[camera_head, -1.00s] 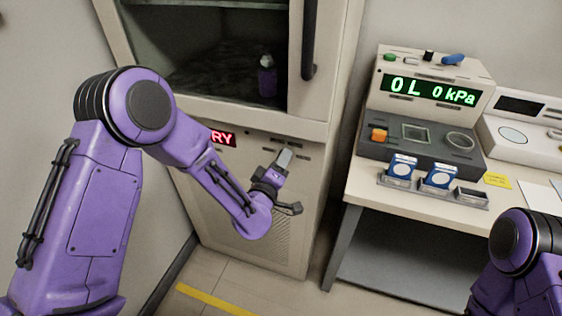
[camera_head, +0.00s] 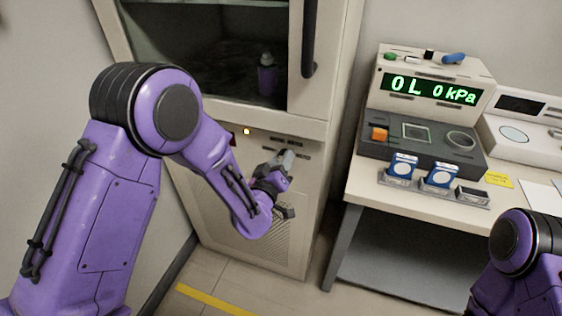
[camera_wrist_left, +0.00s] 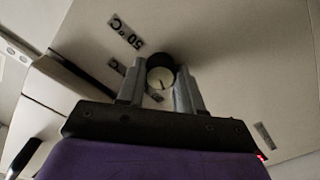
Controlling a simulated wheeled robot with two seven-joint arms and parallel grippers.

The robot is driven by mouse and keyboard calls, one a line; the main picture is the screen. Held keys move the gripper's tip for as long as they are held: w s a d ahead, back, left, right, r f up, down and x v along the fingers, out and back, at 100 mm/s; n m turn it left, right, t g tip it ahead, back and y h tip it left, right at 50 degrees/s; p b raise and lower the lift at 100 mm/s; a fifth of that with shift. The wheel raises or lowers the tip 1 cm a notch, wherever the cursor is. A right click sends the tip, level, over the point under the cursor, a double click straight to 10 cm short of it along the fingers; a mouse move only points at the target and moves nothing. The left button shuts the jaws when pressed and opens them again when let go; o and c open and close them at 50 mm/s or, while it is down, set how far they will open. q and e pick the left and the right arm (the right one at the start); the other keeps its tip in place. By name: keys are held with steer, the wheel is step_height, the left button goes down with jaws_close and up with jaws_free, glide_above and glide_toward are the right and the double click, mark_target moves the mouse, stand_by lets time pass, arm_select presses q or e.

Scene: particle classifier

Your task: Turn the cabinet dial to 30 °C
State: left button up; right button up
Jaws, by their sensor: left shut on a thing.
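The cabinet (camera_head: 290,121) stands at the back left, its control panel below the dark chamber. My left gripper (camera_head: 284,163) is at this panel. In the left wrist view the gripper (camera_wrist_left: 160,84) is shut on the round dial (camera_wrist_left: 160,78), which has a pale face with a dark mark and a dark rim. A "50 °C" label (camera_wrist_left: 125,32) is on the panel near the dial. Other labels are partly hidden or too small to read. In the head view the gripper hides the dial. My right gripper is out of view.
A small bottle (camera_head: 267,76) stands in the chamber. At right, a bench (camera_head: 365,186) carries an instrument (camera_head: 433,88) reading "0L 0 kPa" and several small boxes.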

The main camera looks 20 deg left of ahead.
arm_select(q)
steer(key=m, duration=0.6)
steer(key=shift+d, duration=0.1)
steer(key=shift+m, duration=0.3)
stand_by(0.3)
steer(key=o, duration=1)
steer(key=shift+o, duration=0.2)
steer(key=shift+s, duration=0.1)
